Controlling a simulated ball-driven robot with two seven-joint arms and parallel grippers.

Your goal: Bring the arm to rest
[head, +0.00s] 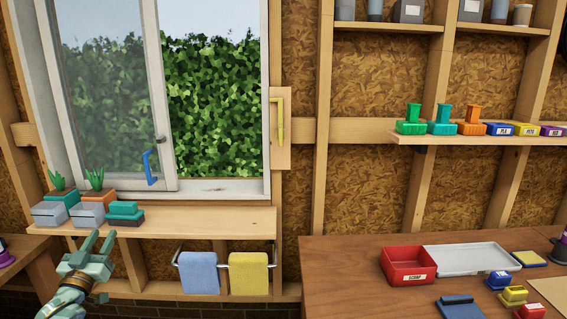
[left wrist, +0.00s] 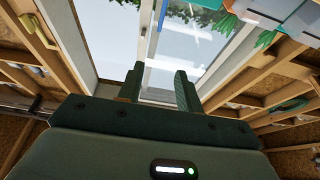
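My left gripper (head: 98,240) is at the lower left of the head view, its fingers pointing up in front of the window shelf. In the left wrist view its two fingers (left wrist: 159,88) stand apart with nothing between them, so it is open and empty. That view looks up past the fingers at the window. My right arm and gripper do not show in either view.
Planters (head: 68,205) and a teal block (head: 124,213) sit on the window shelf (head: 200,221). Towels (head: 248,273) hang below. At right, a bench (head: 340,265) holds a red scrap bin (head: 407,266) and grey tray (head: 470,259).

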